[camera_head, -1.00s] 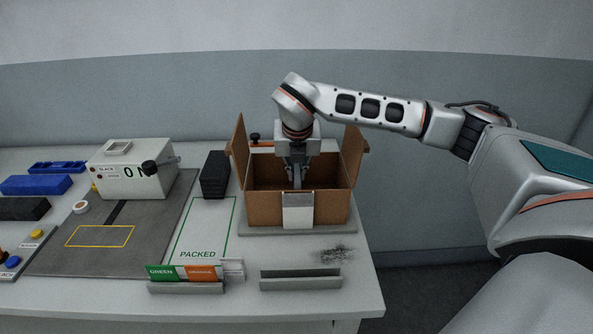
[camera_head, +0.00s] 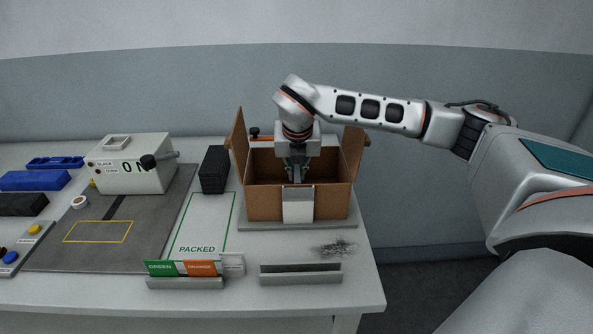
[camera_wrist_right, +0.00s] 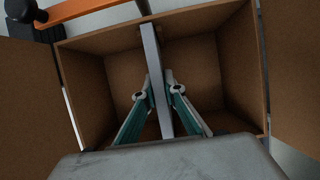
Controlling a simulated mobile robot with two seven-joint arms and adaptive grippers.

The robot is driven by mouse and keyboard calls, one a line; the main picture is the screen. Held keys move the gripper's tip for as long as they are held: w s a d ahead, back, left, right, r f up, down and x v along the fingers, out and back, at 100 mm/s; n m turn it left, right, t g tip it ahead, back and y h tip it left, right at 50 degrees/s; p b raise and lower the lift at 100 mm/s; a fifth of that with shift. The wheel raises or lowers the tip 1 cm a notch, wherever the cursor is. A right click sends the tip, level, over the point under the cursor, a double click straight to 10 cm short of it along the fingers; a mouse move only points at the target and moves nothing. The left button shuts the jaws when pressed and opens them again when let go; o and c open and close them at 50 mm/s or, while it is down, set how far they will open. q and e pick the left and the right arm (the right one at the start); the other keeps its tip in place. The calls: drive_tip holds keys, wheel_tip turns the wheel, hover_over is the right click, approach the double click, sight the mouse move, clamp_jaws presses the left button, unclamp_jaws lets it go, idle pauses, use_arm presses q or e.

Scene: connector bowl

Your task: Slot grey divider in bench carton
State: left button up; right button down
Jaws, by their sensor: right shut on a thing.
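The bench carton (camera_head: 265,205) is an open brown cardboard box with its flaps standing up and a white label (camera_head: 298,207) on its front. My right gripper (camera_head: 297,178) reaches down into it from above. In the right wrist view the grey divider (camera_wrist_right: 150,52) is a thin upright strip standing between the carton's walls, splitting the inside into left and right parts. My right gripper (camera_wrist_right: 158,82) is shut on the divider, one finger on each side. The divider's lower edge is hidden. My left gripper is not in view.
The carton stands on a grey base plate (camera_head: 250,226). An orange-handled clamp (camera_wrist_right: 87,10) is at its back left. A black block stack (camera_head: 214,170) and the PACKED area (camera_head: 204,225) lie to its left. An empty grey holder (camera_head: 300,275) is in front.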

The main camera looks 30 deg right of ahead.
drive_tip(key=shift+f, duration=0.55)
drive_tip(key=c, duration=2)
unclamp_jaws()
drive_tip(key=shift+c, duration=0.2)
drive_tip(key=shift+r, duration=0.15)
drive_tip(key=v, duration=1.1)
drive_tip(key=shift+s+a+r, duration=0.1)
drive_tip(key=shift+a+r, duration=0.05)
drive_tip(key=shift+r, duration=0.2)
